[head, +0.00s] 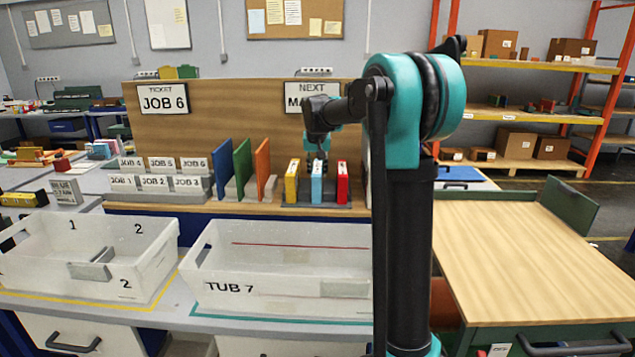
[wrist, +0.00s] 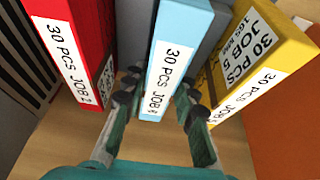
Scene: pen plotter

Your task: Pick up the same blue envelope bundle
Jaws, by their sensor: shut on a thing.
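The light blue envelope bundle (head: 317,187) stands upright in a grey rack between a yellow bundle (head: 292,182) and a red bundle (head: 342,183). In the wrist view the blue bundle (wrist: 172,60) has a white label that reads 30 PCS JOB, its number partly unclear. My gripper (wrist: 157,98) is shut on the blue bundle, one finger on each side near its lower label end. In the head view my gripper (head: 316,163) is over the blue bundle's top and partly hides it.
The red bundle (wrist: 75,45) and the yellow bundle (wrist: 262,60) stand close on both sides of the fingers. An orange divider (head: 262,162) stands left of the rack. The tub marked TUB 7 (head: 225,287) is in front. A wooden panel (head: 240,110) rises behind.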

